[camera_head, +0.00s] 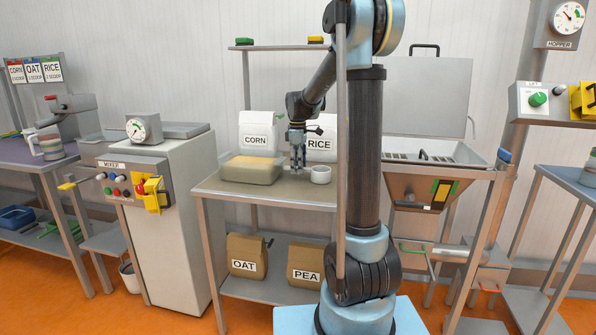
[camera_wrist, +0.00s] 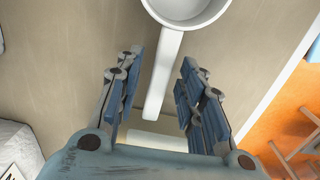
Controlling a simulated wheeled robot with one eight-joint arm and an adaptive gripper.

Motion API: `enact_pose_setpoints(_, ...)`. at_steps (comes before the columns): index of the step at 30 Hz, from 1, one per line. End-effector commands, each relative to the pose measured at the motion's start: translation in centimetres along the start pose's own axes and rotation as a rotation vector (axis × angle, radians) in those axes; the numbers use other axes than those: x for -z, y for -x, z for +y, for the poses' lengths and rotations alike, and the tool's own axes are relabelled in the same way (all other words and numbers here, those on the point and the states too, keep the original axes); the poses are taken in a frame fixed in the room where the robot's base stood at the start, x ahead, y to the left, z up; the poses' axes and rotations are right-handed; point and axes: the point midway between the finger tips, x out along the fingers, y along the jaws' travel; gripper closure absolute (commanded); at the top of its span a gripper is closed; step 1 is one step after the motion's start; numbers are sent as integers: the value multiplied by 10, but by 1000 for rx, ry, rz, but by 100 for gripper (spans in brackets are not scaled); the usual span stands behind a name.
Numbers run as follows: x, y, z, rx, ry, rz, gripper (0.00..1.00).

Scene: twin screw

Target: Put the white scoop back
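The white scoop (camera_head: 320,174) rests on the table near its right side in the head view. In the wrist view the scoop's round cup (camera_wrist: 187,8) is at the top edge, partly cut off, and its flat handle (camera_wrist: 163,78) points back between my fingers. My gripper (camera_head: 297,164) is above the table, just left of the scoop's cup. In the wrist view my gripper (camera_wrist: 156,90) is open, with one blue-padded finger on each side of the handle and a gap on both sides.
The table (camera_head: 215,187) holds a tan block-like container (camera_head: 250,170) at left and white CORN (camera_head: 259,131) and RICE (camera_head: 322,140) bags behind. OAT (camera_head: 246,256) and PEA (camera_head: 306,265) bags sit on the shelf below. A mixer (camera_head: 180,200) stands left, a steel hopper (camera_head: 427,183) right.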

Motion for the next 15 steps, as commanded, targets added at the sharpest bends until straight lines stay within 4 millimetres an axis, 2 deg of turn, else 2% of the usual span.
enact_pose_setpoints(9, 0, 58, -1, 0, 1, 0, 64)
enact_pose_setpoints(15, 1, 89, -1, 0, 2, 0, 64)
